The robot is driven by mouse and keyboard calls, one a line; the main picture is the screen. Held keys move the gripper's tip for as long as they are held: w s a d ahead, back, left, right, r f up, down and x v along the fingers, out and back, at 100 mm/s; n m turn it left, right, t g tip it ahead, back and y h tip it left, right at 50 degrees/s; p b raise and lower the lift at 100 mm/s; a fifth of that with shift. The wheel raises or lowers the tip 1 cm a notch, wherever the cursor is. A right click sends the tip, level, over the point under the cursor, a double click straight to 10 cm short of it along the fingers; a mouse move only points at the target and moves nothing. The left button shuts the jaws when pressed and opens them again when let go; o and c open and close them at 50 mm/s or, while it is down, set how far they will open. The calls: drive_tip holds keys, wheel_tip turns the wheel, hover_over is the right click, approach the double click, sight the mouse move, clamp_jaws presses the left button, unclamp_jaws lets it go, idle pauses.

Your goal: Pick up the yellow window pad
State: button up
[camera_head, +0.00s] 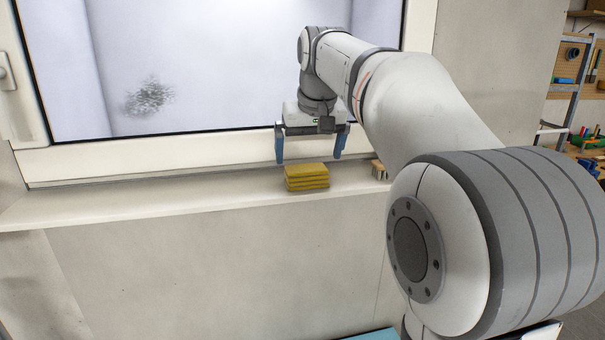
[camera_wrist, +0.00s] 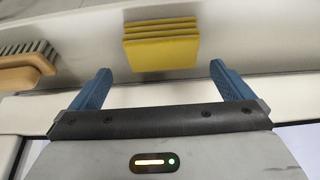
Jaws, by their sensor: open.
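The yellow window pad (camera_head: 307,177) is a layered block lying on the white windowsill in the head view. In the wrist view the yellow pad (camera_wrist: 161,47) shows ahead of the fingers, roughly centred between them. My gripper (camera_head: 311,158) has blue fingers spread apart and pointing down, just above and behind the pad. In the wrist view my gripper (camera_wrist: 160,80) is open and empty, with the pad beyond its fingertips. Nothing hides the pad in either view.
A brush with a wooden back (camera_wrist: 22,68) lies on the sill beside the pad; part of it shows in the head view (camera_head: 379,169). The window frame (camera_head: 150,158) rises behind the sill (camera_head: 150,202). The sill left of the pad is clear.

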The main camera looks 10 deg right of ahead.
sight(307, 167)
drive_tip(key=x, duration=0.1)
drive_tip(key=p+x, duration=0.1)
drive_tip(key=x, duration=0.2)
drive_tip(key=shift+s+a+f, duration=0.2)
drive_tip(key=shift+s, duration=0.1)
drive_tip(key=shift+w+f, duration=0.2)
drive_tip(key=shift+f, duration=0.05)
drive_tip(key=shift+s, duration=0.1)
drive_tip(key=shift+c, duration=0.3)
drive_tip(key=c, duration=0.8)
drive_tip(key=shift+r, duration=0.15)
drive_tip(key=shift+c, duration=0.2)
wheel_tip(307, 167, up, 10)
drive_tip(key=shift+f+b, duration=0.1)
drive_tip(key=shift+b, duration=0.2)
